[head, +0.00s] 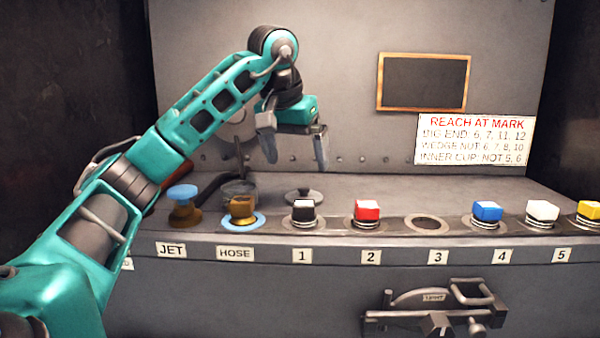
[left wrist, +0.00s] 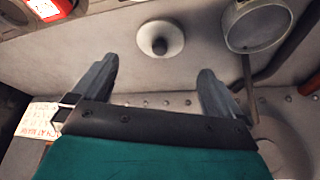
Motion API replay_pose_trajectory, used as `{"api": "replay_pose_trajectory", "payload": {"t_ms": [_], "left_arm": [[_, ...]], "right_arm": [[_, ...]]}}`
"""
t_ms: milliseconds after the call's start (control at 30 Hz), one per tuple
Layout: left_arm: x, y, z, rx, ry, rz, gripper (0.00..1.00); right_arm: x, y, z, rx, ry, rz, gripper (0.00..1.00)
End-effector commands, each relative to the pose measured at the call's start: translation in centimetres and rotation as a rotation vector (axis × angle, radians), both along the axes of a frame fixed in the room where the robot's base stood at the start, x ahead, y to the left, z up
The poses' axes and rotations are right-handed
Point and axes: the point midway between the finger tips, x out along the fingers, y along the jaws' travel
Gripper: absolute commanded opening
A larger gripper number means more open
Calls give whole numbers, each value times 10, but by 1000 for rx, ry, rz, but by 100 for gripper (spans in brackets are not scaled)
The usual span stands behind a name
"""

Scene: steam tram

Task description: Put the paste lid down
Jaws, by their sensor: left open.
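The paste lid (head: 304,196) is a small grey disc with a dark knob. It lies knob up on the grey ledge behind the block at label 1. In the left wrist view the lid (left wrist: 172,35) shows just beyond the fingertips, between their lines. My left gripper (head: 294,152) is open and empty, pointing down above the ledge, with a clear gap over the lid. It also shows in the left wrist view (left wrist: 158,68). A round grey pot (head: 239,187) stands left of the lid, partly hidden behind the brass piece; it also shows in the left wrist view (left wrist: 257,22). My right gripper is not seen.
Along the front edge stand a blue-topped knob (head: 183,193), a brass piece (head: 242,208) at HOSE, and black (head: 304,210), red (head: 367,210), blue (head: 487,211), white and yellow blocks. Socket 3 (head: 427,224) is empty. The ledge right of the lid is clear before the back wall.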

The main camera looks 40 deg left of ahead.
Motion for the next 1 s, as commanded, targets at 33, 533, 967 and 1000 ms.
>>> {"api": "replay_pose_trajectory", "payload": {"t_ms": [33,533,967,1000], "left_arm": [[-3,-2,12,-1,-3,-2,100],[-17,-5,42,0,1,-1,100],[-17,-5,42,0,1,0,100],[-17,-5,42,0,1,0,100]], "right_arm": [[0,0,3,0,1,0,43],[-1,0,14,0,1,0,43],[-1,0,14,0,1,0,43],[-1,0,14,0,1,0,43]]}}
